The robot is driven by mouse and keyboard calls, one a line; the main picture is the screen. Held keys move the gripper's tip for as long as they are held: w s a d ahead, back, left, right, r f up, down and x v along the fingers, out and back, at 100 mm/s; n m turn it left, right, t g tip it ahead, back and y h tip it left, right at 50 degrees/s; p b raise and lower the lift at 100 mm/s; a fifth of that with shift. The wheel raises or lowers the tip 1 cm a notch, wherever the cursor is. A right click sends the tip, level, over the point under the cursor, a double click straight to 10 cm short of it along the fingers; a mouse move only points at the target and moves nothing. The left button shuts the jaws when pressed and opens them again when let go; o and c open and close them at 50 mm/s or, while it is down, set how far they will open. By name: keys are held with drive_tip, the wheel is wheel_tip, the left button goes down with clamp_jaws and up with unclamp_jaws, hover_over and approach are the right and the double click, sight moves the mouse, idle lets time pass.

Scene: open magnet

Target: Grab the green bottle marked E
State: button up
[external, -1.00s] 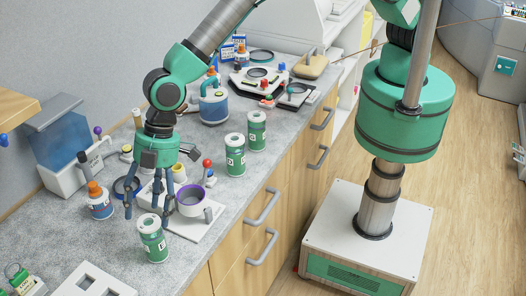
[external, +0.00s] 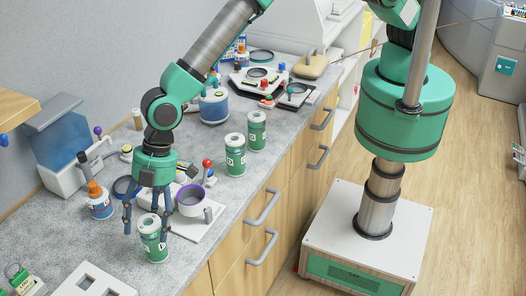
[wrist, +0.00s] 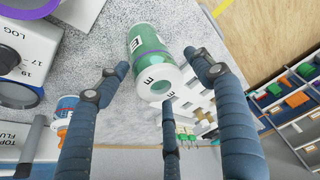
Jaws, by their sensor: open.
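The green bottle marked E (external: 153,246) stands upright on the grey counter near its front edge.
Two similar green bottles (external: 235,160) (external: 257,135) stand farther back. A purple-rimmed cup (external: 190,200) on a white plate is close to the right of my fingers. A blue bottle with an orange cap (external: 99,202) stands to the left. A white slotted block (external: 95,280) lies in front.

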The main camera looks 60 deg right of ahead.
clamp_jaws()
drive_tip(key=shift+r, duration=0.1)
drive_tip(key=shift+r+b, duration=0.3)
drive_tip(key=shift+r, duration=4.7)
